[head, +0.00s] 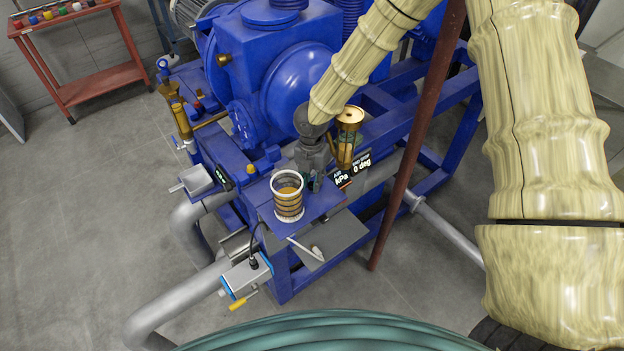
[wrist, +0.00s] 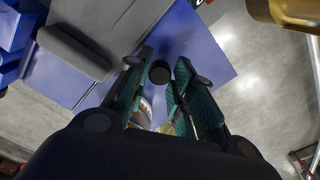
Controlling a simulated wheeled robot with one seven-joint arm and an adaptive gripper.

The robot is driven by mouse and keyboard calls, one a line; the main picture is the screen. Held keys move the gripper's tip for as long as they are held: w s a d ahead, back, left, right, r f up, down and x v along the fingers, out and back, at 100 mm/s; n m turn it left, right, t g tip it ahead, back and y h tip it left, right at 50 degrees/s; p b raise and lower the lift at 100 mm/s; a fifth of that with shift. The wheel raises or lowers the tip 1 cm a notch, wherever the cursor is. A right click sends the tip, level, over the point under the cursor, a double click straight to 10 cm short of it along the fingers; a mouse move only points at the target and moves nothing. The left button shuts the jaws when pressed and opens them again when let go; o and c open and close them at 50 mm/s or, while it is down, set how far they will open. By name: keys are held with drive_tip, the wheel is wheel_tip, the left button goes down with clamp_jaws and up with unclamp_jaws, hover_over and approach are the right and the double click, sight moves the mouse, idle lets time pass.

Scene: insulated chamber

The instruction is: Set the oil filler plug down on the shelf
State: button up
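A dark round piece, which I take to be the oil filler plug (wrist: 159,72), sits between the fingertips of my gripper (wrist: 162,84) in the wrist view. The green fingers flank it with no clear gap. The blue shelf (wrist: 205,58) lies behind it; I cannot tell whether the plug touches it. In the head view my gripper (head: 314,180) points down at the back of the shelf (head: 318,206), and the plug cannot be made out there.
A white-rimmed cup with amber contents (head: 288,198) stands on the shelf, close to my gripper. A brass-capped glass vessel (head: 347,130) and a small display (head: 352,172) are just right of it. A brown post (head: 414,140) rises further right. The shelf's front right is bare.

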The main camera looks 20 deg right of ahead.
drive_tip(key=shift+o, duration=1.3)
wheel_tip(320, 180, up, 12)
